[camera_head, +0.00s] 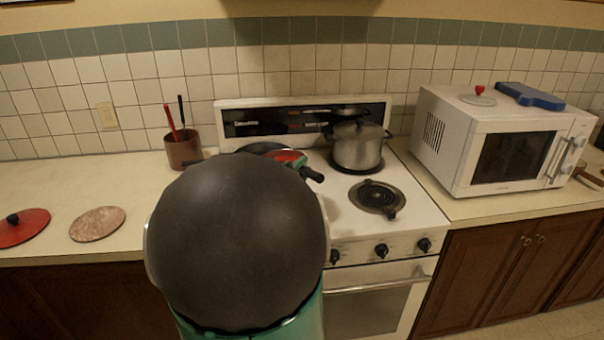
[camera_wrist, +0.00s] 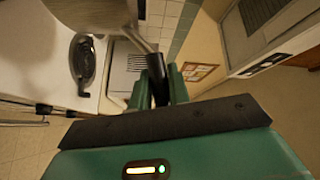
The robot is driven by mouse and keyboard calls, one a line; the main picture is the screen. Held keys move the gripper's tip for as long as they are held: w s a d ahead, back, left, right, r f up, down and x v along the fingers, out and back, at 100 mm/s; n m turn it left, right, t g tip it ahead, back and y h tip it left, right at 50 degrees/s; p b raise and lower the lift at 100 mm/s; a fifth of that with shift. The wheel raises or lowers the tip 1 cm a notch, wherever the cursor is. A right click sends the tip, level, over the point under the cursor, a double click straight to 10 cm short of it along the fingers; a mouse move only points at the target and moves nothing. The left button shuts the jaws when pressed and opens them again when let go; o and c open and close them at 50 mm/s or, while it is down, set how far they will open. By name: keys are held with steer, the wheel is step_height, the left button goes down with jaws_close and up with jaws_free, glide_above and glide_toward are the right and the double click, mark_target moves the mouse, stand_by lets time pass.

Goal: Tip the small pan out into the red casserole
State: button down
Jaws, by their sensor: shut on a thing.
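In the head view, a strip of red (camera_head: 287,156) shows at the back left of the stove, probably the red casserole; my arm hides most of it. A black handle (camera_head: 313,174) sticks out to the right of it. In the wrist view, my gripper (camera_wrist: 160,88) is shut on the black handle (camera_wrist: 157,78) of the small pan (camera_wrist: 90,12). The pan's grey metal body is cut off at the top left, so its contents and tilt cannot be told. In the head view, my gripper is mostly hidden behind my arm's dark rounded link.
A microwave (camera_head: 505,140) stands on the right. A utensil crock (camera_head: 184,150), a red lid (camera_head: 22,227) and a round mat (camera_head: 97,224) are on the left counter.

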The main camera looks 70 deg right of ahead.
steer(key=shift+w+d+r+n, duration=0.1)
steer(key=shift+w+r+n, duration=0.15)
steer(key=shift+r+n, duration=0.5)
steer(key=shift+w+d+r+n, duration=0.1)
steer(key=shift+w+r+n, duration=0.2)
steer(key=shift+r, duration=0.85)
steer(key=shift+w+d+r+n+y, duration=0.2)
steer(key=shift+w+r+n, duration=0.2)
steer(key=shift+r, duration=0.25)
steer(key=shift+w+d+r+n+y, duration=0.1)
steer(key=shift+w+r+n+y, duration=0.15)
steer(key=shift+r+n, duration=0.3)
steer(key=w+d+r+n+y, duration=0.1)
steer(key=w+d+r+n, duration=0.1)
steer(key=w+n, duration=0.3)
steer(key=w+d+r+n+g+y, duration=0.1)
steer(key=w+d+r+n, duration=0.2)
steer(key=w, duration=0.8)
steer(key=shift+w+d+n, duration=0.15)
steer(key=shift+d+n, duration=0.25)
steer(key=shift+n, duration=0.7)
steer(key=shift+a, duration=0.15)
